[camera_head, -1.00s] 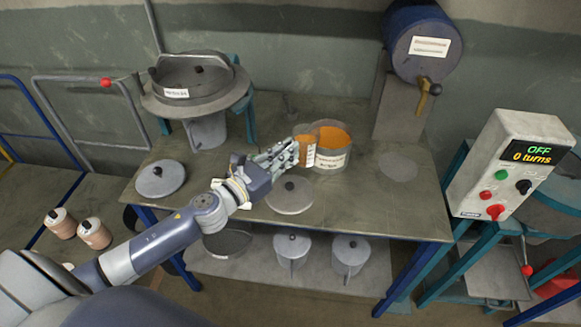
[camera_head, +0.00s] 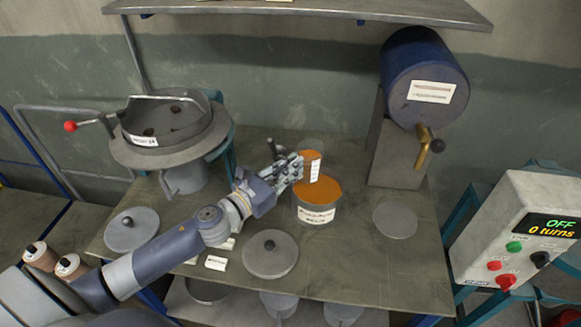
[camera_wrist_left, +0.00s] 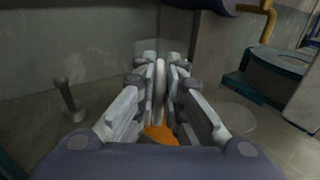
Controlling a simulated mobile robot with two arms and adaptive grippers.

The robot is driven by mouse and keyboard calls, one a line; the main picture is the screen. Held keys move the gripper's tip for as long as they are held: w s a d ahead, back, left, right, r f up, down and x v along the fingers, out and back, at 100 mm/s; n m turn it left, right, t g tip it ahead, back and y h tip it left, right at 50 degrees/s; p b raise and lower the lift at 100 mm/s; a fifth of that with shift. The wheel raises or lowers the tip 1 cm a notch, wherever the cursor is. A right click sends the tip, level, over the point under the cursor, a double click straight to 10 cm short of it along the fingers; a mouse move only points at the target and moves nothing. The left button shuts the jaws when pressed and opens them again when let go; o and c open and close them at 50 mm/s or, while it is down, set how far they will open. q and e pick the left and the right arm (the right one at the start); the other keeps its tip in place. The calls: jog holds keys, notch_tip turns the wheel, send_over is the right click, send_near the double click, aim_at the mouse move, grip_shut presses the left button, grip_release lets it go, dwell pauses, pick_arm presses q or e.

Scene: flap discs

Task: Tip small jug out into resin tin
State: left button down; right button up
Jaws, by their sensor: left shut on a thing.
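The small jug (camera_head: 312,158) has a white scale strip on its side and orange at its top. My left gripper (camera_head: 297,166) is shut on it; in the left wrist view the fingers (camera_wrist_left: 162,85) close on a thin pale upright part, seemingly its handle. The jug looks about upright, at the back left of the resin tin's mouth, overlapping it in the head view. The resin tin (camera_head: 318,213) is a grey, labelled round tin with an orange surface inside. Orange also shows below the fingers in the left wrist view. My right gripper is out of view.
A blue drum (camera_head: 420,85) with a brass tap stands back right. A round grey machine (camera_head: 170,135) with a red-knobbed crank is back left. Grey lids (camera_head: 270,262) lie on the bench (camera_head: 370,250). A shelf hangs above.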

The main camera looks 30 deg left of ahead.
pick_arm(q)
jog(key=shift+w, duration=0.4)
jog(key=shift+m, duration=0.4)
jog(key=shift+s+m+b, duration=0.35)
jog(key=shift+m, duration=0.25)
jog(key=m, duration=0.5)
jog(key=shift+s+a+r, duration=0.15)
jog(key=shift+m, duration=1.7)
jog(key=d+m+p, duration=0.1)
jog(key=m+p, duration=0.1)
jog(key=m, duration=0.1)
jog(key=d+r+m+p, duration=0.1)
jog(key=m+p, duration=0.2)
jog(key=m, duration=0.1)
jog(key=m+p, duration=0.3)
jog(key=shift+s+d+r+m, duration=0.35)
jog(key=shift+d+r+m, duration=0.05)
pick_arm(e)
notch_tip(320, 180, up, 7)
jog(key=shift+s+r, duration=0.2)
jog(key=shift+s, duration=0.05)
